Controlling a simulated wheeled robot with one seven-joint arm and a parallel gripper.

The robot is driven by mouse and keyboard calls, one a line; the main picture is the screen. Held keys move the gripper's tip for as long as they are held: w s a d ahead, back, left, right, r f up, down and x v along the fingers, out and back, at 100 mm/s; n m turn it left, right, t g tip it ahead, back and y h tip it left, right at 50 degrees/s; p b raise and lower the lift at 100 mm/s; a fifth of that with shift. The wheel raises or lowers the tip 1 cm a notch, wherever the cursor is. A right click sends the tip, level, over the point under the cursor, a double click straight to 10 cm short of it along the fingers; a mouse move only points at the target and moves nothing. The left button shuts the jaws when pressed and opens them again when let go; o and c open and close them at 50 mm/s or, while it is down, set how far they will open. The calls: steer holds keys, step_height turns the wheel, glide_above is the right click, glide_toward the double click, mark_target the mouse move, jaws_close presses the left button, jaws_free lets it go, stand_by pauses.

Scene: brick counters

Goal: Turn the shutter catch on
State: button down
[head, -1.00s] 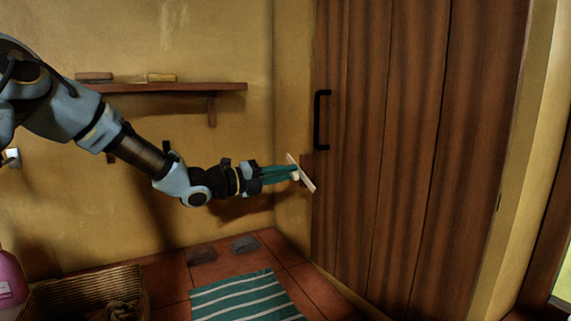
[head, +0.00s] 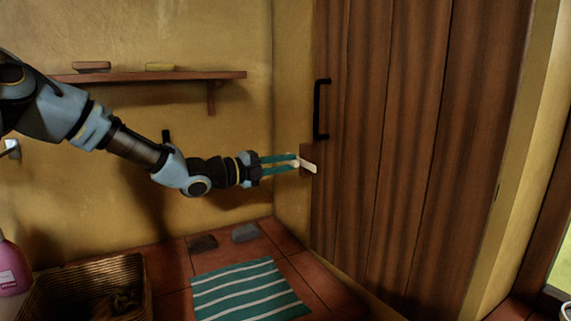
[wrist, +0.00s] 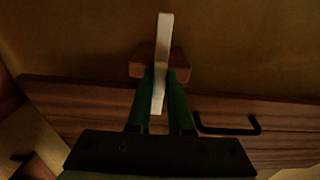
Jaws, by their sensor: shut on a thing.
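The shutter catch is a cream bar (head: 309,166) on a reddish-brown wooden block (head: 306,150) at the left edge of the brown plank shutter (head: 420,140). In the head view the bar slopes slightly down to the right. My gripper (head: 296,164) reaches it from the left with teal fingers shut on the bar. In the wrist view the bar (wrist: 165,40) runs lengthwise between the fingers and sticks out beyond the tips; the wooden block (wrist: 139,64) shows behind it. The fingers hide part of the block.
A black handle (head: 317,110) is on the shutter, up and right of the catch. A shelf (head: 150,77) holds two small blocks on the left wall. Below are a striped mat (head: 245,290), two dark blocks, a wicker basket (head: 75,275) and a pink bottle (head: 10,270).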

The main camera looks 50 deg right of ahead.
steer(key=c, duration=0.8)
jaws_free()
steer(key=shift+a, duration=0.1)
steer(key=shift+w+a+f, duration=0.1)
steer(key=shift+w+a, duration=0.1)
steer(key=shift+a, duration=0.05)
steer(key=b+v, duration=0.3)
steer(key=v, duration=0.7)
steer(key=shift+b, duration=0.4)
